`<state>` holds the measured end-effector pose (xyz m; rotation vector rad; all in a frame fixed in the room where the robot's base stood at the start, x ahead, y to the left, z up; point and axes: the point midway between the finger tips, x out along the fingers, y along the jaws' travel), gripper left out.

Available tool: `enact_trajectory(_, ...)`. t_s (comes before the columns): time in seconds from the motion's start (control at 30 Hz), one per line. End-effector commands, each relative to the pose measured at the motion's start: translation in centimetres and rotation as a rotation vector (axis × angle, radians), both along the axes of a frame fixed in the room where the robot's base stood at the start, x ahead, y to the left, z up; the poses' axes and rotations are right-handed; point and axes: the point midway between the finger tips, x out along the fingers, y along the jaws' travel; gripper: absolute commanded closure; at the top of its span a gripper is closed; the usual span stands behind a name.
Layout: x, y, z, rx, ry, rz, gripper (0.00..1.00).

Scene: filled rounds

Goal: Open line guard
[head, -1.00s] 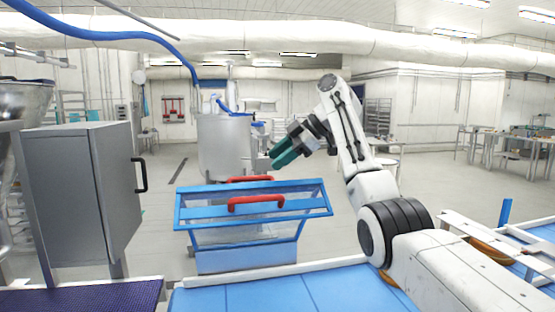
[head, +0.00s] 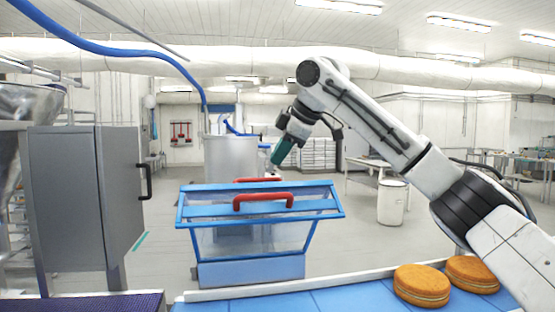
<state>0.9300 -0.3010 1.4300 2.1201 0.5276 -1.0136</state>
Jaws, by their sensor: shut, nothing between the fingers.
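The line guard (head: 262,237) is a clear-walled box with a blue frame, standing behind the blue belt in the head view. Its blue top looks closed. A red handle (head: 263,200) is on the near side of the top, and a second red handle (head: 259,180) shows behind it. My gripper (head: 279,158), with green fingers, is shut and empty. It points down and left, above the guard's far edge in the picture and apart from both handles. How far it is from them in depth I cannot tell.
Two round filled cakes (head: 422,285) sit on the blue belt (head: 330,300) at the lower right, near my arm. A grey cabinet (head: 75,200) with a black handle stands at left. A steel tank (head: 228,157) stands behind the guard. Floor is free right of the guard.

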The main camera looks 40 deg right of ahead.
Motion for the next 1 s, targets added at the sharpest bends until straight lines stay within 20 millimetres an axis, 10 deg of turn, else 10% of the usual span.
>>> enact_trajectory(0.5,4.5,0.4,-5.8,0.001,0.000,0.002,1.00)
enact_trajectory(1.0,4.9,0.4,-5.8,0.001,-0.002,0.002,1.00)
